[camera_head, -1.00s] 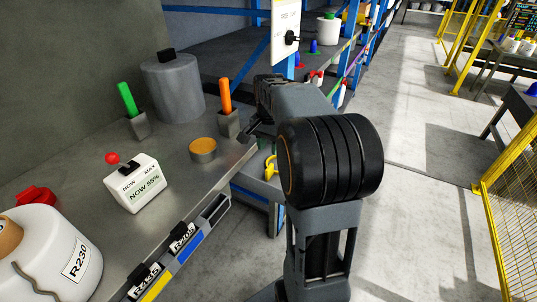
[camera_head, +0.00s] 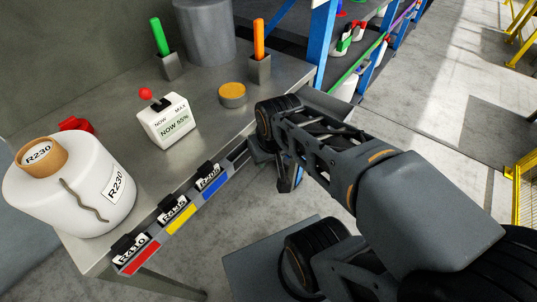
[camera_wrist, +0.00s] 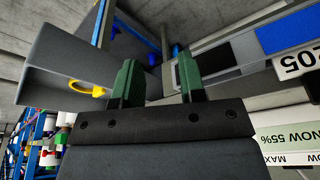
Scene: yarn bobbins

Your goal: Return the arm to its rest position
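My arm (camera_head: 345,165) reaches in from the lower right of the head view, its wrist end beside the front edge of the grey bench (camera_head: 215,140). In the wrist view my gripper (camera_wrist: 160,85) shows two green fingers standing apart with nothing between them. It is open and empty. In the head view the fingers are mostly hidden below the wrist and cannot be made out clearly.
A white bobbin (camera_head: 95,190) labelled R230, a white display box (camera_head: 166,122), an orange-topped tin (camera_head: 232,95) and a grey cylinder (camera_head: 205,30) stand on the bench. Labelled strips (camera_head: 180,217) line its edge. Open floor (camera_head: 445,120) lies to the right.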

